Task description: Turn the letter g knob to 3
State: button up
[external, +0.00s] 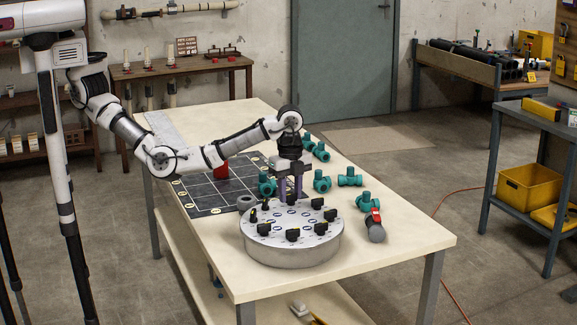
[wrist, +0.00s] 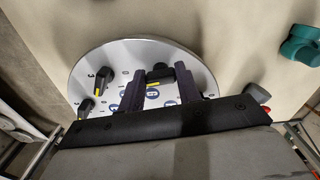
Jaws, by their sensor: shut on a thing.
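A round grey metal panel (external: 290,253) stands on the table with several black knobs around its top, blue round labels and small printed numbers. My gripper (external: 290,197) points down at the panel's far side, its fingers at the height of the knobs. In the wrist view its two dark fingers (wrist: 162,82) stand either side of a black knob (wrist: 159,72) with a yellow mark, and are shut on it. A blue label (wrist: 152,94) lies beside this knob; its letter is too small to read surely. In the external view the gripper hides this knob.
Other knobs stand close by, such as one with a yellow pointer (wrist: 102,78). Teal pipe fittings (external: 321,181) and a grey valve with a red handle (external: 375,226) lie right of the panel. A dark gridded mat (external: 205,195) holds a red part (external: 221,167). The front table corner is clear.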

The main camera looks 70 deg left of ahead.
jog(key=shift+r+m, duration=0.1)
jog(key=shift+m, duration=0.3)
jog(key=o, duration=1)
jog(key=shift+c, duration=0.2)
notch_tip(320, 180, up, 14)
dwell(0.6)
